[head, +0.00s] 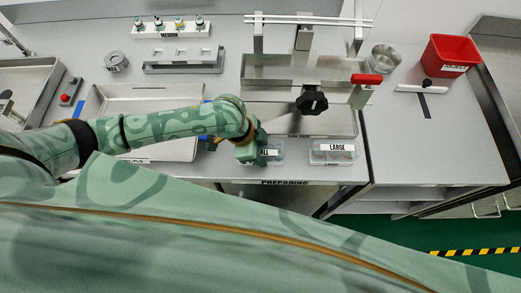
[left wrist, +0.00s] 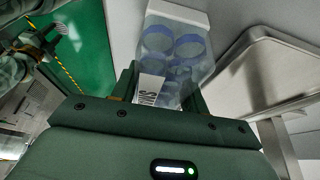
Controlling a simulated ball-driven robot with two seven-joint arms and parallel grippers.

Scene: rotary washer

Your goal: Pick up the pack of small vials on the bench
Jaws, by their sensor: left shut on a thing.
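The pack of small vials is a clear pack with blue-rimmed vials and a white label that is partly hidden. It shows in the left wrist view (left wrist: 175,55) and at the front of the bench in the head view (head: 274,150). My left gripper (head: 258,156) is over the pack's left side in the head view. In the left wrist view its fingers (left wrist: 160,90) are on both sides of the pack and shut on it. I cannot tell whether the pack touches the bench.
A pack labelled LARGE (head: 334,151) sits to the right on the bench. Behind are a metal rig with a black knob (head: 312,101) and a red handle (head: 367,79). A shallow metal tray (head: 110,98) lies to the left. A red bin (head: 449,56) stands far right.

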